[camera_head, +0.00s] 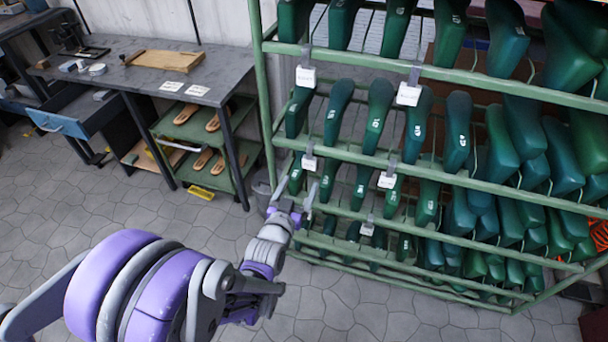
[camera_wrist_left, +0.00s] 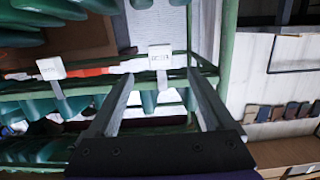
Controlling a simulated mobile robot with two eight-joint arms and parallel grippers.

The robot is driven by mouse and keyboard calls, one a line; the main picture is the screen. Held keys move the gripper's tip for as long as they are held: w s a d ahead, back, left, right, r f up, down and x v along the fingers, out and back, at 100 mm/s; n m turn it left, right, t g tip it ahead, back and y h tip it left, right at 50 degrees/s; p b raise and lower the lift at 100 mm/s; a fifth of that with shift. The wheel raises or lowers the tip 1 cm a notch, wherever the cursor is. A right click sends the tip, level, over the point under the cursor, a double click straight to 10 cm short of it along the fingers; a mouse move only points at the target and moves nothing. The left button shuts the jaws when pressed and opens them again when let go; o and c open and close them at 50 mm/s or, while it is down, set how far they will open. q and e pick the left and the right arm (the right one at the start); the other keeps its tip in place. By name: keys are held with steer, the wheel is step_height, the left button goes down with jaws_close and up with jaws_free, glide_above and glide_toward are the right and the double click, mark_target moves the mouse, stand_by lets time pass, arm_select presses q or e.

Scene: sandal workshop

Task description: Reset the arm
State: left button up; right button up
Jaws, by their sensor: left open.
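My left arm comes in from the lower left of the head view, purple and grey. My left gripper (camera_head: 296,196) is in front of the lower left part of the green shelf rack (camera_head: 259,75). Its fingers are spread and nothing is between them. In the left wrist view the two fingers of the left gripper (camera_wrist_left: 160,88) stand apart, with a rack rail and green shoe lasts (camera_wrist_left: 148,101) beyond them. I cannot tell whether the fingers touch the rack. My right gripper is in neither view.
Green shoe lasts (camera_head: 376,115) fill the rack's shelves, with white tags (camera_head: 408,94) on the rails. A workbench (camera_head: 190,64) with a wooden board (camera_head: 164,60), an open blue drawer (camera_head: 58,125) and sandals (camera_head: 186,114) below stands at the left. Stone floor (camera_head: 100,210) lies clear before it.

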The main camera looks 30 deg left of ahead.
arm_select(q)
steer(key=s+d+f+m+g+h, duration=0.1)
steer(key=s+d+f+g+h, duration=0.1)
steer(key=s+d+g, duration=0.65)
steer(key=s+d+f+m+g+h, duration=0.2)
steer(key=s+d+f+g, duration=0.1)
steer(key=s, duration=1)
step_height(320, 180, up, 22)
steer(key=p, duration=1.8)
steer(key=shift+w+d+f+t+p, duration=0.2)
steer(key=shift+w+t+p, duration=0.1)
steer(key=shift+t, duration=0.15)
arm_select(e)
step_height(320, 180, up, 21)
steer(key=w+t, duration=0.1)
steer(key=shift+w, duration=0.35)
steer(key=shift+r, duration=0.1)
